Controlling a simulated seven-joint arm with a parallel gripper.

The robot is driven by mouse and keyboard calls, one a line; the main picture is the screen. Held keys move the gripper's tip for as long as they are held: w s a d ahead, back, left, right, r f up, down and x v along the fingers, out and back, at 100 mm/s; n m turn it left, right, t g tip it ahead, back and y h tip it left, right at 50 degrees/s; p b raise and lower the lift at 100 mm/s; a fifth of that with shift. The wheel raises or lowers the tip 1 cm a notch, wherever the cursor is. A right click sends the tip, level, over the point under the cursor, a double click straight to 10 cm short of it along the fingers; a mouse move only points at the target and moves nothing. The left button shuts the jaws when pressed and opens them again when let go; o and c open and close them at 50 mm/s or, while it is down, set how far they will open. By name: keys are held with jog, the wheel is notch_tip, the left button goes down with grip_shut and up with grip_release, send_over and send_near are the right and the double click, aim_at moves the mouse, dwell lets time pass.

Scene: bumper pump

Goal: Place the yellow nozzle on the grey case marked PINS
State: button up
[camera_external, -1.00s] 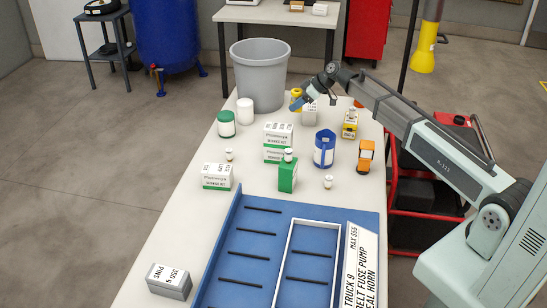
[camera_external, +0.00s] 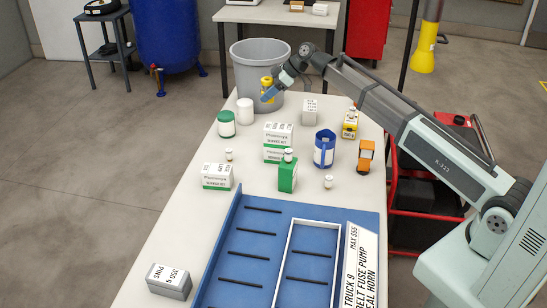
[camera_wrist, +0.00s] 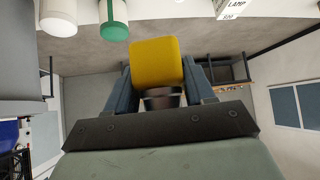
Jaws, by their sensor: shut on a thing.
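The yellow nozzle (camera_external: 266,83) is held in my gripper (camera_external: 268,96), in front of the grey bin and above the table's far end. In the wrist view the yellow nozzle (camera_wrist: 155,62) sits between the two blue fingers of my gripper (camera_wrist: 157,88), which are shut on it. The grey case marked PINS (camera_external: 168,281) lies on the table at the near left corner, apart from other things. Its top is bare. The wrist view does not show this case.
A large grey bin (camera_external: 252,107) stands at the table's far end. Boxes, a green-lidded jar (camera_external: 226,123), a white jar (camera_external: 245,111), a blue jug (camera_external: 324,149) and an orange item (camera_external: 366,156) stand mid-table. A blue tray (camera_external: 232,270) lies right of the PINS case.

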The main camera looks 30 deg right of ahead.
jog(key=s+a+n+g+y, duration=0.1)
jog(key=s+a+n+g, duration=0.3)
jog(key=a, duration=1.3)
jog(key=n+g, duration=0.4)
jog(key=n, duration=0.3)
send_over(167, 275)
jog(key=shift+w+f, duration=0.1)
jog(key=shift+f, duration=7.4)
jog(key=shift+f, duration=0.15)
jog(key=o, duration=1.2)
